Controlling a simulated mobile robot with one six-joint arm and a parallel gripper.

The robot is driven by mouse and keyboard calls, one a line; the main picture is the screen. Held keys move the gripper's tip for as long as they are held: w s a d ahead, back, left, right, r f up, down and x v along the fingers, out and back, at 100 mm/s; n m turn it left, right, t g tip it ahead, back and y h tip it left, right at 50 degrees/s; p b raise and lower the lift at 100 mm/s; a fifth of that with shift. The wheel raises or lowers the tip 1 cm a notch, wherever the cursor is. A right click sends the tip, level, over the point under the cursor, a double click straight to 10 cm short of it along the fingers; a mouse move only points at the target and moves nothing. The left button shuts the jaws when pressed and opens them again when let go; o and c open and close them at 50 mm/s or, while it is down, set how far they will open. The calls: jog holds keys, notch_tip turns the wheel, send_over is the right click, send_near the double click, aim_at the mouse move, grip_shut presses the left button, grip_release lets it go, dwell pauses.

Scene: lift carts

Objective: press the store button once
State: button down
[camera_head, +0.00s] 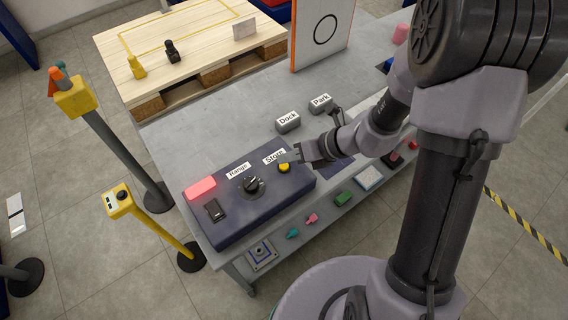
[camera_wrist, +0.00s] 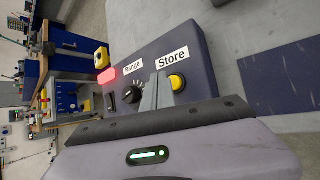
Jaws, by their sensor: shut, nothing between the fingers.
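The store button is a small yellow button (camera_head: 284,168) beside the "Store" label (camera_head: 274,157) on a dark blue control box (camera_head: 230,221). In the wrist view the yellow button (camera_wrist: 177,82) shows just right of my fingertips, under its label (camera_wrist: 172,58). My gripper (camera_head: 290,157) is shut and empty, its fingers pointing left right by the button. In the wrist view the grey fingers (camera_wrist: 156,92) stand over the box between the dial and the button. I cannot tell whether the tips touch the box.
The box also carries a black "Range" dial (camera_head: 252,184), a black rocker switch (camera_head: 214,209) and a red lamp (camera_head: 201,188). Grey "Dock" (camera_head: 288,122) and "Park" (camera_head: 321,103) blocks stand behind on the bench.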

aim_at(288, 166)
jog(key=shift+f, duration=0.1)
dwell(0.5)
jog(key=shift+f+b, duration=0.3)
jog(key=shift+f+b, duration=0.35)
jog(key=shift+f, duration=0.05)
dwell(0.4)
jog(key=shift+r, duration=0.15)
jog(key=shift+r+p, duration=0.65)
jog(key=shift+p, duration=0.15)
notch_tip(288, 166, up, 5)
jog(key=p, duration=0.5)
jog(key=shift+r, duration=0.15)
